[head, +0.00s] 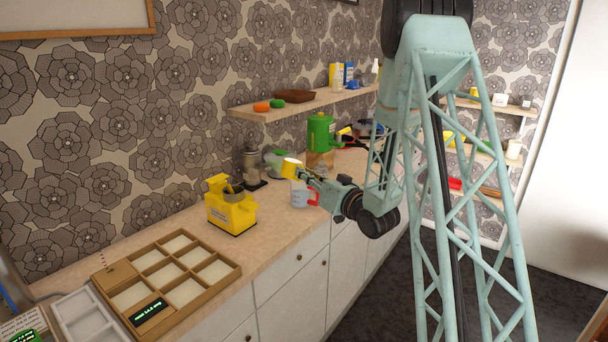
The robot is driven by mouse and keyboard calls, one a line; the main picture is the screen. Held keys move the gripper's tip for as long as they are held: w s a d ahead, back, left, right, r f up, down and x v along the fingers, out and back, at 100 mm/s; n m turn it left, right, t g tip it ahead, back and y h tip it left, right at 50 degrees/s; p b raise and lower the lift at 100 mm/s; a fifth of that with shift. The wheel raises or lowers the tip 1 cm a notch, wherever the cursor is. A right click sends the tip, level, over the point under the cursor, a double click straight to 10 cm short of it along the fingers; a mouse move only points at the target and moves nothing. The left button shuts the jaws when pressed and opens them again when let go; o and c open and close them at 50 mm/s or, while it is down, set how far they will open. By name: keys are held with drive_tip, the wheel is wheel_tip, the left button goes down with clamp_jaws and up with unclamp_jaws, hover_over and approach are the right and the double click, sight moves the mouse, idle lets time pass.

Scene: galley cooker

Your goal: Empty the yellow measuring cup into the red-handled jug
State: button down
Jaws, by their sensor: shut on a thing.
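The yellow measuring cup (290,167) is in the head view, held above the counter. My gripper (303,173) reaches in from the right and is shut on the cup's near side. The jug (299,196) is pale and stands upright on the counter near its front edge, with its red handle on the right. The cup is above the jug and slightly to its left. The cup's contents, and whether anything is in the jug, cannot be made out.
A yellow machine (232,205) stands left of the jug, with a dark metal pot (251,163) behind. A green-lidded canister (321,134) stands farther back. A divided wooden tray (167,270) lies front left. A wall shelf (300,104) runs above. Bare counter (272,222) lies between machine and jug.

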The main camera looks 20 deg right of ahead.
drive_tip(key=shift+d+f+n, duration=0.1)
drive_tip(key=shift+f+n, duration=0.1)
drive_tip(key=shift+n, duration=0.65)
drive_tip(key=shift+d+f+n, duration=0.1)
drive_tip(key=shift+f+n, duration=0.1)
drive_tip(key=shift+n, duration=0.65)
drive_tip(key=shift+a, duration=0.1)
idle(0.4)
